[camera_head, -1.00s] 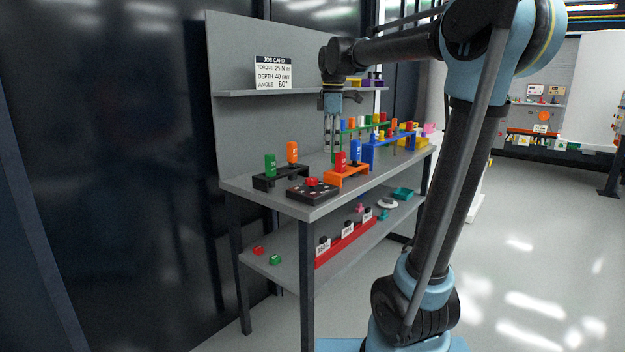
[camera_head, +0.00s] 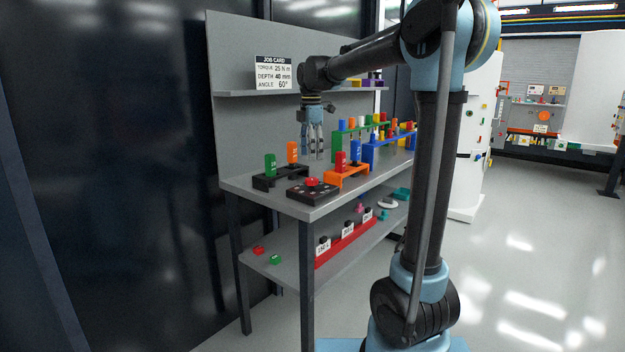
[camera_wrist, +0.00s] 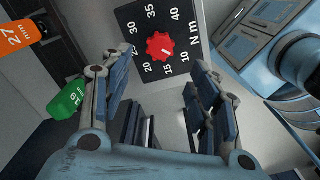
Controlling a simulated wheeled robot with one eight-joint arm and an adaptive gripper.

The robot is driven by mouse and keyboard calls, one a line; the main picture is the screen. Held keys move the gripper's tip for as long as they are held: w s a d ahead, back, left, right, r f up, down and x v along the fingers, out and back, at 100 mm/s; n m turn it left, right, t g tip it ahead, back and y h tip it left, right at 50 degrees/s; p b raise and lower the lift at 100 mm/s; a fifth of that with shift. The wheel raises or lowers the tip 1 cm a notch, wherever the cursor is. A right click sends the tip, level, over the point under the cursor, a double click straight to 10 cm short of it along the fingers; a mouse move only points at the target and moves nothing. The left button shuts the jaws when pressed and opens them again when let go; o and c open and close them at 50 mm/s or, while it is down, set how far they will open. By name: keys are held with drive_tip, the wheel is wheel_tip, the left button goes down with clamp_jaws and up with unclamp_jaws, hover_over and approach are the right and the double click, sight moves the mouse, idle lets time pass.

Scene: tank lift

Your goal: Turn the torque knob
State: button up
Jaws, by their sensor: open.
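The torque knob (camera_wrist: 160,46) is a red toothed dial on a black plate (camera_wrist: 128,16) marked 10 to 40 and N m. Its white pointer line sits toward the lower numbers, but I cannot tell the exact value. In the head view the red knob (camera_head: 312,182) is on the black box (camera_head: 300,191) at the front of the bench top. My gripper (camera_head: 313,155) points down, above and behind the box. In the wrist view my gripper (camera_wrist: 160,125) is open and empty, its fingers apart, with the knob beyond them. A job card (camera_head: 273,73) reads torque 25 N m.
A black holder (camera_head: 266,183) with green and orange pieces stands left of the box. An orange holder (camera_head: 346,180) with red and blue pieces stands right. Green and blue racks stand further back. The wrist view shows a green tagged piece (camera_wrist: 70,100) near the left finger.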

sight(312, 178)
wheel_tip(312, 178, down, 10)
drive_tip(key=shift+r, duration=0.15)
idle(0.3)
drive_tip(key=c, duration=1.1)
drive_tip(key=shift+o, duration=0.2)
drive_tip(key=shift+d, duration=0.2)
drive_tip(key=shift+a, duration=0.15)
